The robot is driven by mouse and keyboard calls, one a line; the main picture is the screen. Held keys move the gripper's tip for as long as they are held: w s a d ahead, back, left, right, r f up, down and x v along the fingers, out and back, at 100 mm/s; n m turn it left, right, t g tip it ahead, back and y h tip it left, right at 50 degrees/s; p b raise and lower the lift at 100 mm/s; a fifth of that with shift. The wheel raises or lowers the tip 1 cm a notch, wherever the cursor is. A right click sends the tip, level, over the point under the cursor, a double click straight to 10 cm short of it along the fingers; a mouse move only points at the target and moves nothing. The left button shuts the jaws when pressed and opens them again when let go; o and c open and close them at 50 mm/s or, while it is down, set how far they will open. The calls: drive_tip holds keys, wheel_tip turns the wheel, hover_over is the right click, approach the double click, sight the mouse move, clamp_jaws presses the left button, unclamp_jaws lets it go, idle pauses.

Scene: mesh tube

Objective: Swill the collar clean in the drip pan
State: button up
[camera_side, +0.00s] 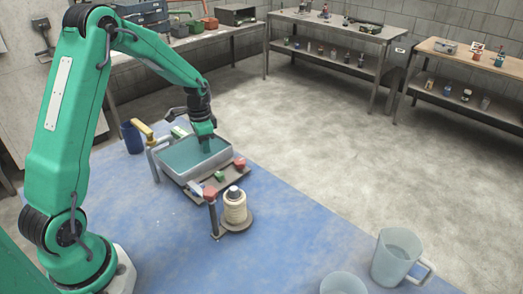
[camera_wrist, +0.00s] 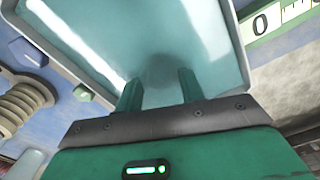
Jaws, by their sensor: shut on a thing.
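The drip pan (camera_side: 212,168) is a grey rectangular tray with teal liquid, set on the blue tabletop. It fills the upper middle of the wrist view (camera_wrist: 240,62). My green gripper (camera_side: 204,138) points down into the pan. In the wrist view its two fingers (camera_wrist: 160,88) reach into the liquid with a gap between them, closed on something. The collar itself does not show clearly; the fingertips and what they hold are hidden in the liquid, where only a dark blurred patch shows.
A spool of cream cord (camera_side: 235,207) stands in front of the pan, beside a post with a red top (camera_side: 210,194). A yellow-topped tap-like post (camera_side: 145,133) and a blue cup (camera_side: 131,138) are at the left. A clear jug (camera_side: 396,258) stands front right.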

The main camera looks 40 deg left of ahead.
drive_tip(key=shift+a, duration=1.35)
drive_tip(key=shift+d, duration=0.1)
drive_tip(key=shift+d, duration=1.7)
drive_tip(key=shift+a, duration=0.1)
drive_tip(key=shift+a, duration=1.7)
drive_tip(key=shift+d, duration=0.2)
drive_tip(key=shift+d, duration=1.6)
